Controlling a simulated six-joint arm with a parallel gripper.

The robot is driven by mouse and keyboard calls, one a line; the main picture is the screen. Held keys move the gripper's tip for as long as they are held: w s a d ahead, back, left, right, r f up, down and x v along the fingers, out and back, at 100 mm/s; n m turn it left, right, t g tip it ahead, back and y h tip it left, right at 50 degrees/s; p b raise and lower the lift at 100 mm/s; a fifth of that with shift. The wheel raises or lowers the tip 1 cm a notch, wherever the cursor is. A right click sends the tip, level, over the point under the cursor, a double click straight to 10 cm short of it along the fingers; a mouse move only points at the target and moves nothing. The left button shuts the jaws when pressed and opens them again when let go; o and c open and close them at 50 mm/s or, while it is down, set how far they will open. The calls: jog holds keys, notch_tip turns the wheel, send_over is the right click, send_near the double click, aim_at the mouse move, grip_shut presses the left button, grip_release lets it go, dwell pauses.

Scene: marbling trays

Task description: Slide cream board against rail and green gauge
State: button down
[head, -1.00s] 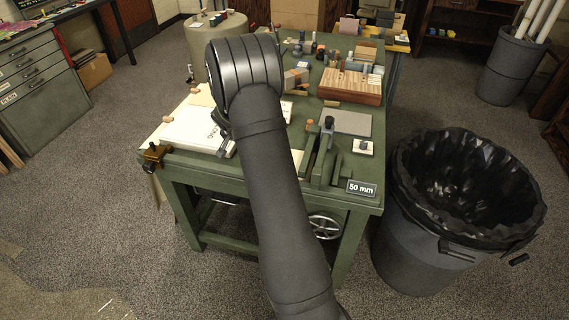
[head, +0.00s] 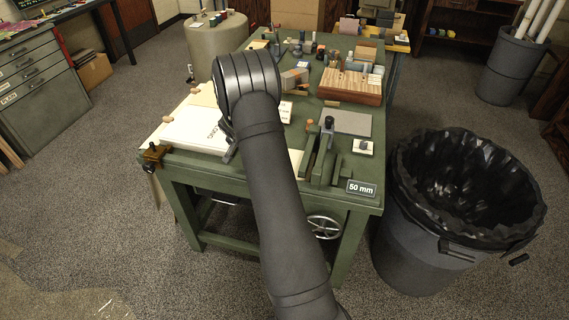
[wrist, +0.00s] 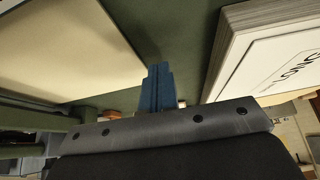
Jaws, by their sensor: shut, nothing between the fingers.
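The cream board (wrist: 70,45) fills the upper left of the wrist view, flat on the green bench top. In the head view only a pale strip of it (head: 296,158) shows beside my arm. My gripper (wrist: 158,88) is shut and empty, its blue fingers together over the green gap between the board and a white stack. I cannot tell whether they touch the board's edge. A green fixture (head: 318,158) with upright bars and a dark knob stands right of the board strip; I cannot tell which part is rail and which gauge. My arm hides the gripper in the head view.
A white lettered stack (head: 195,128) lies left of my arm; it also shows in the wrist view (wrist: 262,50). A grey plate (head: 347,123), a wooden block (head: 350,86) and a "50 mm" sign (head: 361,188) are on the right. A lined bin (head: 460,205) stands beside the bench.

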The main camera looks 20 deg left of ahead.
jog(key=shift+f, duration=0.35)
jog(key=shift+s+d, duration=0.3)
jog(key=shift+d, duration=1.2)
jog(key=shift+s+d, duration=0.25)
jog(key=shift+d, duration=1.3)
jog(key=shift+s+d, duration=0.3)
jog(key=shift+d, duration=1.2)
jog(key=shift+w+a+r, duration=0.1)
jog(key=shift+a+r, duration=0.1)
jog(key=shift+r, duration=0.65)
jog(key=shift+s+a+r, duration=0.1)
jog(key=shift+a+r, duration=0.05)
jog(key=shift+r, duration=0.7)
jog(key=shift+w+a+r, duration=0.1)
jog(key=shift+a+r, duration=0.1)
jog(key=shift+r, duration=0.65)
jog(key=f, duration=0.2)
jog(key=d+f, duration=0.1)
jog(key=f, duration=0.2)
jog(key=shift+a+f, duration=0.1)
jog(key=shift+a, duration=0.25)
